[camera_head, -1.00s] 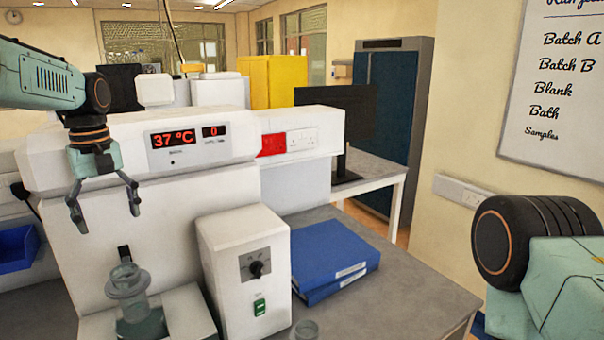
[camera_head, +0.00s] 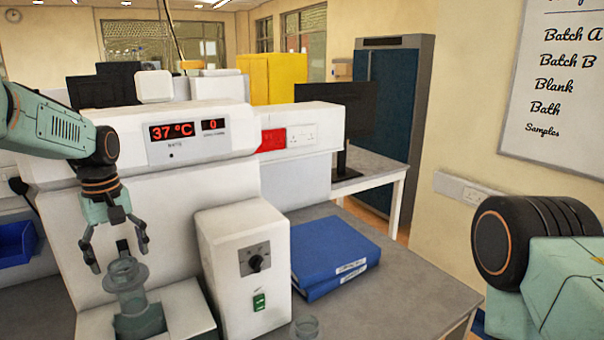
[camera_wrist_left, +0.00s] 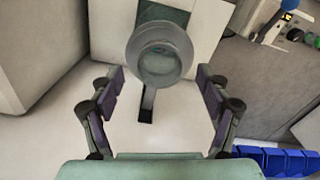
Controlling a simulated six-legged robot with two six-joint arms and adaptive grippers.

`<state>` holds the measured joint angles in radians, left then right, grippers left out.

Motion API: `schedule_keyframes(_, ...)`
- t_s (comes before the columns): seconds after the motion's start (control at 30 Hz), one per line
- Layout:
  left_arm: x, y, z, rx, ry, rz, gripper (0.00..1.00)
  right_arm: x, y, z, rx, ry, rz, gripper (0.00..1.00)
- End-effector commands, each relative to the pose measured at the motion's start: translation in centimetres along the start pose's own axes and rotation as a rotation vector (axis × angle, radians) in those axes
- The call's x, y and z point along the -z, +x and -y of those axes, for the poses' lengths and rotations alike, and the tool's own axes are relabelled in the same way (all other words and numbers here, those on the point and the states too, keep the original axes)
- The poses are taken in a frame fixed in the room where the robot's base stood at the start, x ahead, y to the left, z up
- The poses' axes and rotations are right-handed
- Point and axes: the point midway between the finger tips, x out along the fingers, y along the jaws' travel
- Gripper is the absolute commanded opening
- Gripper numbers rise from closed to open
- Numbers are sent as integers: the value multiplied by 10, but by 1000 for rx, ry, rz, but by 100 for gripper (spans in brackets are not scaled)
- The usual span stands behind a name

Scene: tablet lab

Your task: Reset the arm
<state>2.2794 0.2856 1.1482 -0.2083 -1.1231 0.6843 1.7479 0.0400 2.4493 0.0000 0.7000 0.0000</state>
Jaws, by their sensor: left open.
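My left gripper (camera_head: 121,256) is open and points down in front of the white machine, just above and behind a glass vessel (camera_head: 128,285). In the left wrist view my left gripper (camera_wrist_left: 160,95) shows its two fingers spread apart, with the round mouth of the vessel (camera_wrist_left: 160,62) ahead between and beyond them. Nothing is held between the fingers. I cannot tell from these views whether a fingertip touches the glass. My right arm shows only as a rounded link at the right edge of the head view; its gripper is out of view.
The white machine (camera_head: 95,135) reads 37 °C. A white box with a knob (camera_head: 245,270) stands right of the vessel. Blue binders (camera_head: 335,255) lie on the grey bench (camera_head: 405,290). A small glass jar (camera_head: 305,327) is at the front edge. A blue bin (camera_head: 15,242) is at left.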

Motion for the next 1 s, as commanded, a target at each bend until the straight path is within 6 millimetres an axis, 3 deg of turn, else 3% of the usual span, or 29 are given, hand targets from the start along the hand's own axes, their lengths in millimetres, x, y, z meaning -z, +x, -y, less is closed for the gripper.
schedule_keyframes(0.1,1,-20,-1,-3,1,-4,77,1,-6,0,0,0,-2,58)
schedule_keyframes(0.33,0,-29,0,-1,1,-1,77,1,-7,0,0,0,-2,58)
schedule_keyframes(0.73,-2,-26,0,1,5,5,77,2,-8,0,-1,2,-4,58)
schedule_keyframes(1.0,-17,-4,0,9,38,50,77,12,-11,-2,-7,17,-21,58)
